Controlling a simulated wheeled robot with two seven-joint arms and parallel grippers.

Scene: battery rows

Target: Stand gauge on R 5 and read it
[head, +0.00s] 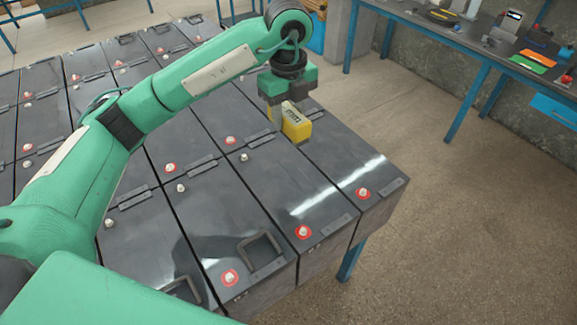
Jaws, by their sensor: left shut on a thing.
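A yellow gauge (297,125) with a small grey display hangs upright below my left gripper (287,99). The gripper points down and its dark jaws are shut on the top of the gauge. The gauge is over the dark batteries near the right end of the rows. I cannot tell whether its base touches a battery top. The nearest batteries, such as this one (287,195), have a red-ringed terminal and a pale terminal. I cannot read any R 5 label or the display. My right gripper is not in view.
Several dark batteries stand in close rows, some with raised handles (260,250). A blue-legged workbench (460,45) with tools stands at the back right. The concrete floor (480,230) at the right is clear. My left arm hides part of the rows.

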